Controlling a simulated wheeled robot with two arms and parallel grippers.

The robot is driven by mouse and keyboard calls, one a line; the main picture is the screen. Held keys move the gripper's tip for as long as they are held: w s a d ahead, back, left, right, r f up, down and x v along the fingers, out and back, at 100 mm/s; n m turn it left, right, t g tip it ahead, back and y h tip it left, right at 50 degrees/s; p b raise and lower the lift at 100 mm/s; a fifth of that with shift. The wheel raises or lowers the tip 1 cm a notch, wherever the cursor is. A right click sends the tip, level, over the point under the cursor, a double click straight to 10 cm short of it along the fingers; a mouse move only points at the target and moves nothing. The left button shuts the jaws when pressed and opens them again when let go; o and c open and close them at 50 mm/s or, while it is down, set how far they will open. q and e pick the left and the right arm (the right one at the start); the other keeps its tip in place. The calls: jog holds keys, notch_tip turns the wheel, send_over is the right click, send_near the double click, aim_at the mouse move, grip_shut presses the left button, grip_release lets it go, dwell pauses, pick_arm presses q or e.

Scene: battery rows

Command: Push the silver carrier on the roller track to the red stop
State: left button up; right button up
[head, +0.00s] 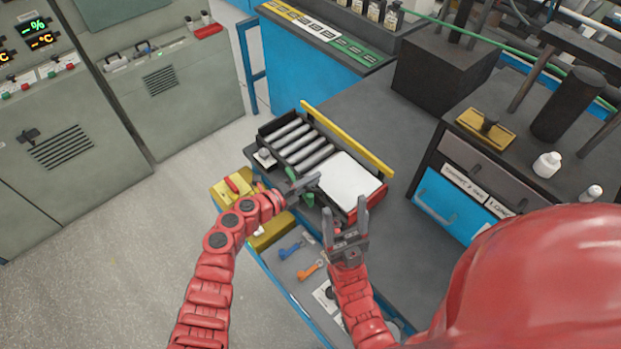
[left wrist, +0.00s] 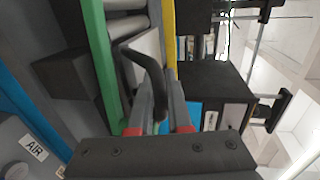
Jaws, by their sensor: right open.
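The silver carrier (head: 350,178) is a pale flat plate at the right end of the roller track (head: 268,129), next to the red end piece (head: 378,200). In the left wrist view the carrier (left wrist: 147,44) is partly hidden by a bent black bar (left wrist: 150,65). My left gripper (head: 305,184) is at the track's near side, close to the carrier's left edge. The bar runs down between its fingers (left wrist: 160,105); I cannot tell whether they grip it. My right gripper (head: 346,222) is open and empty, just in front of the track's near right end.
A yellow rail (head: 345,138) runs along the track's far side. A green rail (left wrist: 98,60) borders it in the left wrist view. Blue and orange tools (head: 311,268) lie in front. A dark cabinet (head: 470,150) stands to the right. Bare rollers (head: 300,146) lie left of the carrier.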

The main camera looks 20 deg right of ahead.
pick_arm(q)
jog(key=shift+o, duration=0.6)
jog(key=shift+s+d, duration=0.1)
jog(key=shift+s, duration=0.1)
jog(key=b+v, duration=0.4)
jog(key=v, duration=1.3)
jog(key=shift+s, duration=0.15)
